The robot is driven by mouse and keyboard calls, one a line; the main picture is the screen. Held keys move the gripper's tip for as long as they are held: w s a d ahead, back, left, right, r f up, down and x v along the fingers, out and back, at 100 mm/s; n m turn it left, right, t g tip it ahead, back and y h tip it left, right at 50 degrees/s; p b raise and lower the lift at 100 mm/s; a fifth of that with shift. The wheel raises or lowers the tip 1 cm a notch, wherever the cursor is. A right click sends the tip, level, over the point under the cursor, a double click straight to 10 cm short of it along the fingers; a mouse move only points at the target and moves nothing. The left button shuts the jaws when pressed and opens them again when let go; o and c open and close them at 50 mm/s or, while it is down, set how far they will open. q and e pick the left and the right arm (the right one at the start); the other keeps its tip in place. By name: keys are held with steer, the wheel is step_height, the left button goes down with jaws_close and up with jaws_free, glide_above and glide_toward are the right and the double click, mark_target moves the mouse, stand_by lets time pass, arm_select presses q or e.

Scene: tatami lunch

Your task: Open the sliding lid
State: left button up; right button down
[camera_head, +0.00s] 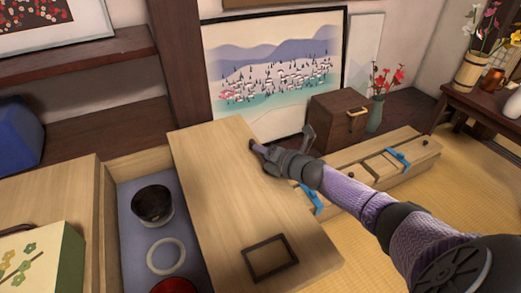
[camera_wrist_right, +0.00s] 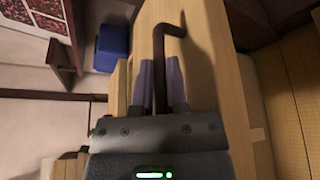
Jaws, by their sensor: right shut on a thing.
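The sliding lid (camera_head: 210,180) is a flat pale wood panel, lying askew over the right part of a wooden box. The box's left part is uncovered and shows a blue-violet floor (camera_head: 130,240). A dark rectangular frame handle (camera_head: 270,258) is near the lid's front end. My right gripper (camera_head: 256,147) is at the lid's far right edge. In the right wrist view, my right gripper (camera_wrist_right: 160,80) is shut on a dark bent handle (camera_wrist_right: 170,30) on pale wood. The exact grip is partly hidden. My left gripper is not in view.
In the box are a black bowl (camera_head: 152,204), a white ring (camera_head: 166,256) and a red bowl (camera_head: 172,286). A green flowered box (camera_head: 62,262) stands at front left. Beyond the lid are a brown chest (camera_head: 338,118), a vase (camera_head: 375,114) and a long wooden case (camera_head: 410,152).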

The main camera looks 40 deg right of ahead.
steer(key=c, duration=0.7)
jaws_free()
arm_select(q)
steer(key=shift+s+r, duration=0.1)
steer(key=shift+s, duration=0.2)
arm_select(e)
steer(key=shift+o, duration=0.3)
steer(key=shift+s, duration=0.1)
arm_select(q)
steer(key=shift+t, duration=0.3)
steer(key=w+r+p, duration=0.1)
steer(key=p, duration=0.1)
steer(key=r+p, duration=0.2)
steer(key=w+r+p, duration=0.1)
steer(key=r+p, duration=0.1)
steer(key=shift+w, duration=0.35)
arm_select(e)
steer(key=v, duration=0.9)
steer(key=shift+s, duration=0.35)
steer(key=shift+r, duration=0.1)
